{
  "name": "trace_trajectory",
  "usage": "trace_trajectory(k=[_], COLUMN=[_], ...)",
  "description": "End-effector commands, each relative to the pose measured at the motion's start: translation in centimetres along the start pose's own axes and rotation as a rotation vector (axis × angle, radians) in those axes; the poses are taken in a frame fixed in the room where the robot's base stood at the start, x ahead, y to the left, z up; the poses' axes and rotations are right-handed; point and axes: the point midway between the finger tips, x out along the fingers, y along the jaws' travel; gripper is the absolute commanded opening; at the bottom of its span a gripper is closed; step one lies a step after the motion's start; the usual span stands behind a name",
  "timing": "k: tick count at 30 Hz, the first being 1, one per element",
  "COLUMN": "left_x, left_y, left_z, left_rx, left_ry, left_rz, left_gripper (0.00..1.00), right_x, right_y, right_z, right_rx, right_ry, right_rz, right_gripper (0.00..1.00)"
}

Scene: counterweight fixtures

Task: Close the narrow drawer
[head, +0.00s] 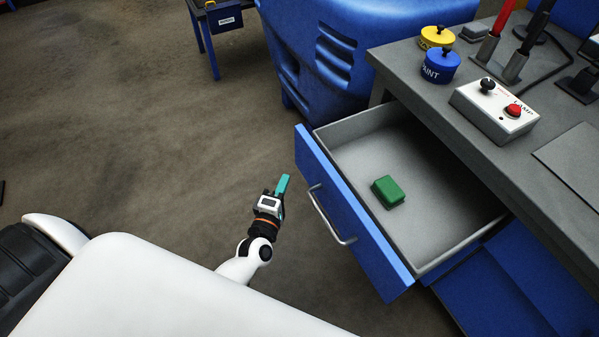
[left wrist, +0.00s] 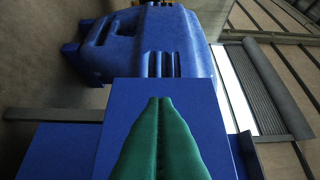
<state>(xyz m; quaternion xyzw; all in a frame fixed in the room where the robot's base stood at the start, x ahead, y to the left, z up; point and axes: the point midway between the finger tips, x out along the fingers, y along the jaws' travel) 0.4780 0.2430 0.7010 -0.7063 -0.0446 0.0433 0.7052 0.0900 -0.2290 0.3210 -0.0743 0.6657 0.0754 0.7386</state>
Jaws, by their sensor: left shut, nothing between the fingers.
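The narrow drawer (head: 353,213) is pulled well out from under the grey workbench in the head view. It has a blue front panel with a metal bar handle (head: 330,214) and a grey inside. A green block (head: 388,191) lies in it. My left gripper (head: 282,184) is shut and empty, to the left of the drawer front and apart from it in the head view. In the left wrist view its green fingers (left wrist: 160,140) are together, with a blue panel (left wrist: 205,110) behind them. My right gripper is not in view.
A large blue bin (head: 330,45) stands behind the drawer. The floor left of the drawer is clear.

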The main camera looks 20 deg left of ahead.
Motion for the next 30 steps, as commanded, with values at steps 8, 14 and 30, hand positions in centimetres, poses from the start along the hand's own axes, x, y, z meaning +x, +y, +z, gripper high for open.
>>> trace_trajectory(k=[8,14,30], left_x=[3.9,4.6,4.8], left_y=[0.0,0.1,0.1], left_z=[-2.0,-2.9,-3.0], left_rx=[-0.001,0.001,0.001], left_ry=[0.001,0.001,0.002], left_rz=[0.001,0.002,0.001], left_gripper=[0.00,0.00,0.00], right_x=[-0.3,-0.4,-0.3], right_y=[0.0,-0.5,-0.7], right_z=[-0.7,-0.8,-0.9], right_rx=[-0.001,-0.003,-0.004], right_ry=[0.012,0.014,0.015], right_rz=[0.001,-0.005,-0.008], right_gripper=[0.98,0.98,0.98])
